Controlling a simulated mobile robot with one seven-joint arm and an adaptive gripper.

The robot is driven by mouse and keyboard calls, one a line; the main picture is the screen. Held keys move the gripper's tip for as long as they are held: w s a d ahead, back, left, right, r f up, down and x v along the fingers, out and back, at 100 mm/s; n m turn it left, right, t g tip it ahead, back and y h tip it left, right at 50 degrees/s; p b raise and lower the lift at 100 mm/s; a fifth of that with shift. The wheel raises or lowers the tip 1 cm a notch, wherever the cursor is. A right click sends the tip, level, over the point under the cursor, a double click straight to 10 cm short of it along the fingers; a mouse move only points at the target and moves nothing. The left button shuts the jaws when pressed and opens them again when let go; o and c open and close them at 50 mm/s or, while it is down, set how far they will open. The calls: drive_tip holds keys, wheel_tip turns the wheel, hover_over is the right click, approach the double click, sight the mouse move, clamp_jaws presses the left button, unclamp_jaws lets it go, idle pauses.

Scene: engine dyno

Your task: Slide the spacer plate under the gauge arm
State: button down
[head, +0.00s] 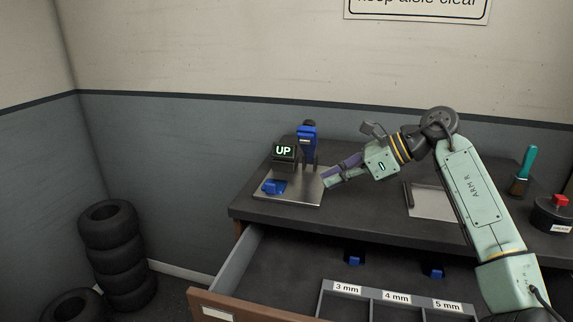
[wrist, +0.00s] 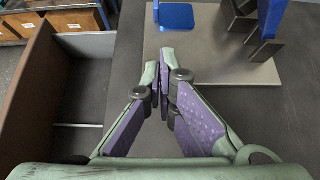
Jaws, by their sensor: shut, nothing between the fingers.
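The gauge stand has a steel base (head: 302,190) on the bench's left end, with a blue upright gauge arm (head: 307,140) and a dark display reading "UP" (head: 283,151). A blue piece (head: 273,187) sits on the base's left part, apart from the gauge arm; it may be the spacer plate. In the wrist view the blue piece (wrist: 176,16) lies ahead of my fingers, and the steel base (wrist: 240,72) ahead and to the right. My gripper (head: 326,181) is shut and empty at the base's right edge. Its fingertips (wrist: 164,64) show close together in the wrist view.
An open drawer (head: 235,268) in front holds a tray labelled 3 mm, 4 mm and 5 mm (head: 396,297). Two small blue pieces (head: 355,260) (head: 435,273) sit behind it. A light sheet (head: 430,204), a teal-handled brush (head: 525,168) and a red button (head: 560,201) are right.

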hover_over(282, 194)
drive_tip(key=shift+s+d+r, duration=0.1)
drive_tip(key=shift+s+d, duration=0.05)
drive_tip(key=shift+d, duration=0.05)
drive_tip(key=shift+a+f, duration=0.2)
drive_tip(key=shift+f, duration=0.1)
drive_tip(key=shift+f+b, duration=0.3)
drive_tip(key=shift+f, duration=0.25)
